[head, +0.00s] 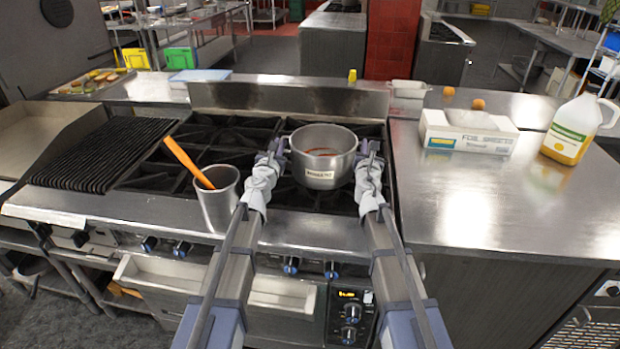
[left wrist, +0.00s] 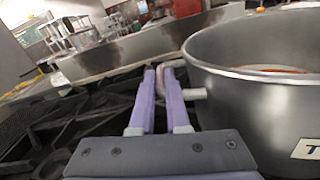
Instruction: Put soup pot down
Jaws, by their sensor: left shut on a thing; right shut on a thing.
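The soup pot (head: 322,170) is a round metal pot with a label on its front and something reddish inside. In the head view it is over the right part of the black stove grates; I cannot tell whether it touches them. My left gripper (head: 274,150) is shut on the pot's left handle. The left wrist view shows the gripper's purple fingers (left wrist: 158,95) at the handle (left wrist: 188,92), beside the pot's wall (left wrist: 250,110). My right gripper (head: 370,152) is at the pot's right side, shut on its right handle, which is mostly hidden.
A metal container (head: 219,205) with an orange-handled tool stands at the stove's front, left of my left arm. A ridged grill (head: 100,155) lies further left. The right steel counter (head: 470,215) holds a foil box (head: 468,133) and a jug (head: 575,130); its front is clear.

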